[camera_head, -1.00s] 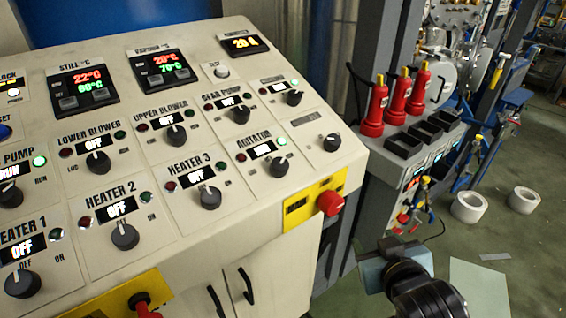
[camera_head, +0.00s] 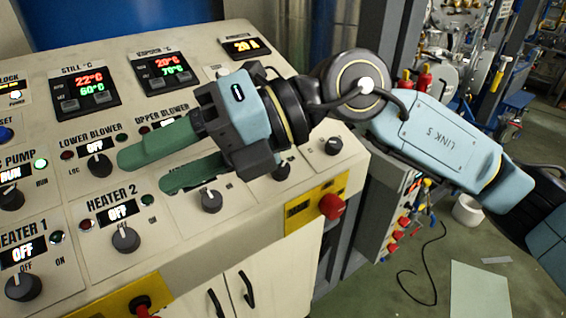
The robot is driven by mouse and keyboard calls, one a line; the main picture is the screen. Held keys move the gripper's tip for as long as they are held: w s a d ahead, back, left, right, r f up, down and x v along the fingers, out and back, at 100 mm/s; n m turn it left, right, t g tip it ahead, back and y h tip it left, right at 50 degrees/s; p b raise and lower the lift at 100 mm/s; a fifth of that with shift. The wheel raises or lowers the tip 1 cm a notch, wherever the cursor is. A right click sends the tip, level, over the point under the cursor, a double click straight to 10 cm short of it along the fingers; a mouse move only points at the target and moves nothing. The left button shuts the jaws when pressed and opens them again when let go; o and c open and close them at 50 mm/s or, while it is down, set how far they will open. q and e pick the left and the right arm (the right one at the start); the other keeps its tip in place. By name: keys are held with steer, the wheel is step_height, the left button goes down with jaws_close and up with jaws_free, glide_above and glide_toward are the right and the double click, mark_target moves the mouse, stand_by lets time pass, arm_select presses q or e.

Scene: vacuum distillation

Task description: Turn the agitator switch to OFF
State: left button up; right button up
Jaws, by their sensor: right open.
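The agitator switch is a black knob (camera_head: 281,171) at the right of the control panel. Only its lower part shows beneath my right gripper; its label and display are hidden. My right gripper (camera_head: 155,168) reaches in from the right over the panel, with its two green fingers apart and nothing between them. The fingers point left, over the Upper Blower and Heater 3 area, left of the agitator knob. The Heater 3 knob (camera_head: 210,200) shows just below the lower finger. My left gripper is not in view.
The Heater 2 knob (camera_head: 125,238), Lower Blower knob (camera_head: 99,165) and Heater 1 knob (camera_head: 23,286) stand on the panel (camera_head: 180,240). A red button on a yellow plate (camera_head: 331,207) juts from the front edge. A white roll (camera_head: 467,209) lies on the floor.

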steer(key=w+d+f+t+h, duration=0.3)
steer(key=w+d+t+h, duration=0.1)
steer(key=w+d+h, duration=0.15)
steer(key=m+t+h, duration=0.2)
steer(key=t+h, duration=0.3)
steer(key=h, duration=0.1)
glide_toward(282, 167)
steer(key=p+x, duration=0.2)
steer(key=x, duration=0.7)
